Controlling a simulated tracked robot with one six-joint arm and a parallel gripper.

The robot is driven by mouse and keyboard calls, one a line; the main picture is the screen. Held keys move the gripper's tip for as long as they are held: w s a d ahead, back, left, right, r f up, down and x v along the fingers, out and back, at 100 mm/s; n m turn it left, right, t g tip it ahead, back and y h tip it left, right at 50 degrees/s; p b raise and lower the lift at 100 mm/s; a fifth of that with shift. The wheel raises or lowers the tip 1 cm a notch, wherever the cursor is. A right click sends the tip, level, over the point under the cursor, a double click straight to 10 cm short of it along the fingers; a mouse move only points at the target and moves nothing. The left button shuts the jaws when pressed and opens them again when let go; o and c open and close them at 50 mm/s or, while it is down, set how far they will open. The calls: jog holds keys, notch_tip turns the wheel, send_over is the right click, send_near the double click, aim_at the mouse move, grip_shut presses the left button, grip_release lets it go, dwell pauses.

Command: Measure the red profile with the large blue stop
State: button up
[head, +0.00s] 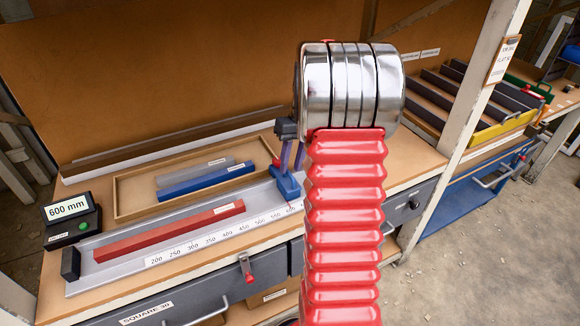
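The red profile (170,232) lies lengthwise in a pale metal measuring channel (135,269). Its left end is a little apart from the dark end block (70,263). The blue stop (288,188) stands toward the channel's right end, near the high scale numbers, with a clear gap to the profile's right end. My gripper (293,166) points down directly above the stop, its two bluish fingers reaching to the stop's top. I cannot tell whether they grip it. My red arm and chrome joint hide the channel's far right. The display (69,208) reads 600 mm.
Behind the channel, a shallow wooden tray (122,196) holds a blue bar (205,180) and a grey bar (190,172). A drawer labelled SQUARE 30 (146,313) is below. A wooden post (470,110) and a divided rack (500,131) stand to the right.

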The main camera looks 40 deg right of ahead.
jog(key=shift+a+f, duration=0.15)
jog(key=shift+f, duration=0.5)
jog(key=shift+c, duration=0.5)
grip_shut()
jog(key=shift+a, duration=0.1)
